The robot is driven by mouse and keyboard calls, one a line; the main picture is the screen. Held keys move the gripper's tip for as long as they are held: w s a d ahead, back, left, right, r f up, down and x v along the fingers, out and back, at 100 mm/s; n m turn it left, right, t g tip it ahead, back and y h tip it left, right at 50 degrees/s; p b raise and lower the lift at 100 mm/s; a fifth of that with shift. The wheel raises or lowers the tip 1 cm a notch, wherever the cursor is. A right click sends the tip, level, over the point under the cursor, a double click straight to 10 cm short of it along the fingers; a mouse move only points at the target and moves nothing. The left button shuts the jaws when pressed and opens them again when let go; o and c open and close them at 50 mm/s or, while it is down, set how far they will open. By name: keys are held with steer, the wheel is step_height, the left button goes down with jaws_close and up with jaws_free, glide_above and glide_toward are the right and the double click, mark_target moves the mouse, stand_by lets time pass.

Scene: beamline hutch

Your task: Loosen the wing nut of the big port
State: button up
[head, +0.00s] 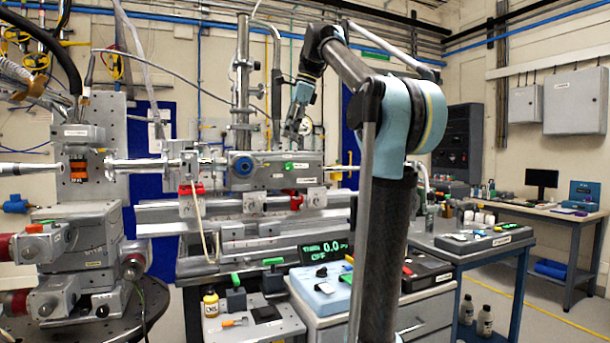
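My gripper (293,128) hangs down above the long grey beamline box, left of my arm's upper link. It is small and dark in the head view, and I cannot tell whether its fingers are open or shut. The grey beamline box (312,176) has a round blue-ringed fitting (243,166) on its front left and a green-lit spot on its front. I cannot make out which fitting is the big port. A wing nut is too small to tell from here.
My arm covers part of the bench's right side. A dial gauge (306,127) shows close behind my gripper. A grey drawer cabinet (419,314) with a light blue case (318,284) stands in front. A black display (325,250) reads 0.0. Valve-like equipment (75,245) fills the left.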

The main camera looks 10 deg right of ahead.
steer(key=s+d+f+n, duration=0.2)
steer(key=s+f, duration=0.1)
steer(key=f, duration=0.3)
steer(key=s+d+f+n+h, duration=0.1)
steer(key=s+d+f+n, duration=0.1)
steer(key=f, duration=0.5)
steer(key=shift+s+n, duration=0.4)
steer(key=shift+n, duration=0.1)
steer(key=shift+r, duration=0.1)
